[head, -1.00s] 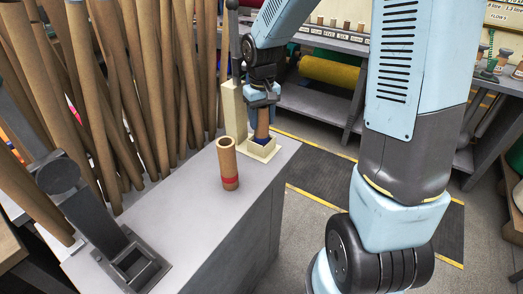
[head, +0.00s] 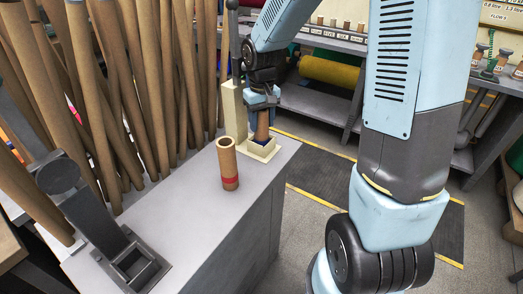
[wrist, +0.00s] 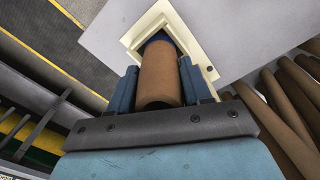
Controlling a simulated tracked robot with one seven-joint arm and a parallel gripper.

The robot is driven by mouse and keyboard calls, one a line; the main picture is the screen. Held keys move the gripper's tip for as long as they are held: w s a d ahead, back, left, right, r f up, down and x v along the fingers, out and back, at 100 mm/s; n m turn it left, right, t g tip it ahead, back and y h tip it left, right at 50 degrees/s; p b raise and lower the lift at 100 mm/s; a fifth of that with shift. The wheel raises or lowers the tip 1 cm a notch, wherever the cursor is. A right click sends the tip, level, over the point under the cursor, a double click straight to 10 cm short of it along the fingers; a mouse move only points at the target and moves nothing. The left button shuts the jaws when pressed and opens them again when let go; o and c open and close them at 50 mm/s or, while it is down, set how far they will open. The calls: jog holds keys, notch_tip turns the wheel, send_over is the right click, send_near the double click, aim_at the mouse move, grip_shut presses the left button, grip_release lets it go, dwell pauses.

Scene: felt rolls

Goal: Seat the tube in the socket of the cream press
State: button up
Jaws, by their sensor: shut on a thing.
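The cream press (head: 232,112) stands at the far end of the grey bench, with a square cream socket (head: 268,152) at its foot. My gripper (head: 262,104) is shut on a brown cardboard tube (head: 262,126) over this socket. In the wrist view the tube (wrist: 160,76) sits between the two blue fingers of my gripper (wrist: 160,90). Its blue-banded far end is within the outline of the cream socket frame (wrist: 135,38). How deep it sits in the socket is hard to tell.
A second brown tube with a red band (head: 228,165) stands upright on the grey bench (head: 190,225). A dark grey press (head: 115,250) is at the near left. Many long brown rolls (head: 130,90) lean behind the bench. The bench middle is otherwise clear.

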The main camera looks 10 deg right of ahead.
jog(key=o, duration=1.3)
notch_tip(320, 180, up, 14)
jog(key=shift+f, duration=0.2)
dwell(0.5)
